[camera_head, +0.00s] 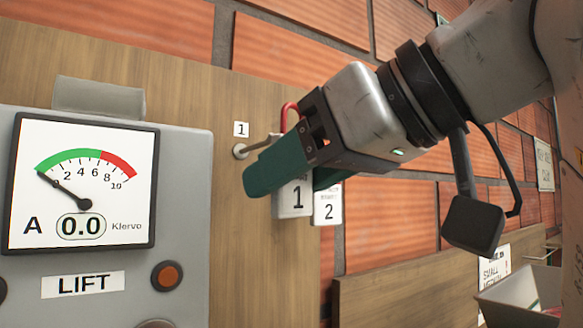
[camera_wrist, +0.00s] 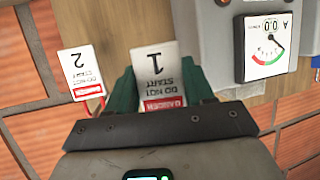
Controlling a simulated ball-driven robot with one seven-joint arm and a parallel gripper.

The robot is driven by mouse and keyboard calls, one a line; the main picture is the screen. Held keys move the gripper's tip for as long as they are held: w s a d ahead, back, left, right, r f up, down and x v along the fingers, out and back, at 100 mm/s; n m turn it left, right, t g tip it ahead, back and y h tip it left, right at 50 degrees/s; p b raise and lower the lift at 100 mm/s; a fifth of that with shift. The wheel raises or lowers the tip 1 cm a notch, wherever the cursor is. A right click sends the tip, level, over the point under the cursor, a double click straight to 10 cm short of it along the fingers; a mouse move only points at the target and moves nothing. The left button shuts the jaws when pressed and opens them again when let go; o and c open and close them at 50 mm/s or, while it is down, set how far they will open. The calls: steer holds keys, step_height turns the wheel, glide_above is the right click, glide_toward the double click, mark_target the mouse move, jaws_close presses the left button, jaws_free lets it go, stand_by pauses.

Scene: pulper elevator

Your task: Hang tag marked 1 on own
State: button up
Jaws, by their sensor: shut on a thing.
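The tag marked 1 (camera_head: 297,198) is a white card with a black number and hangs down between the green fingers of my gripper (camera_head: 290,180). In the wrist view the tag (camera_wrist: 156,66) appears upside down between both fingers (camera_wrist: 158,88), with a red band and "DO NOT START". A metal peg (camera_head: 241,151) sticks out of the wooden board under a small "1" label (camera_head: 241,129). A red loop (camera_head: 288,112) shows above the fingers near the peg's outer end. Whether the loop is around the peg is hidden by my gripper.
A second white tag marked 2 (camera_head: 327,206) hangs just right of the held one; it also shows in the wrist view (camera_wrist: 84,74). A grey lift panel (camera_head: 185,215) with a gauge (camera_head: 80,185) stands at left. An open box (camera_head: 520,295) lies at lower right.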

steer(key=w+a+f, duration=0.1)
steer(key=w+a, duration=0.2)
steer(key=w, duration=0.2)
steer(key=shift+a+f, duration=0.15)
steer(key=shift+a, duration=0.1)
stand_by(0.6)
steer(key=shift+w, duration=0.1)
stand_by(0.5)
steer(key=o, duration=1.1)
steer(key=v, duration=1)
steer(key=shift+s+d, duration=0.15)
steer(key=shift+s, duration=0.2)
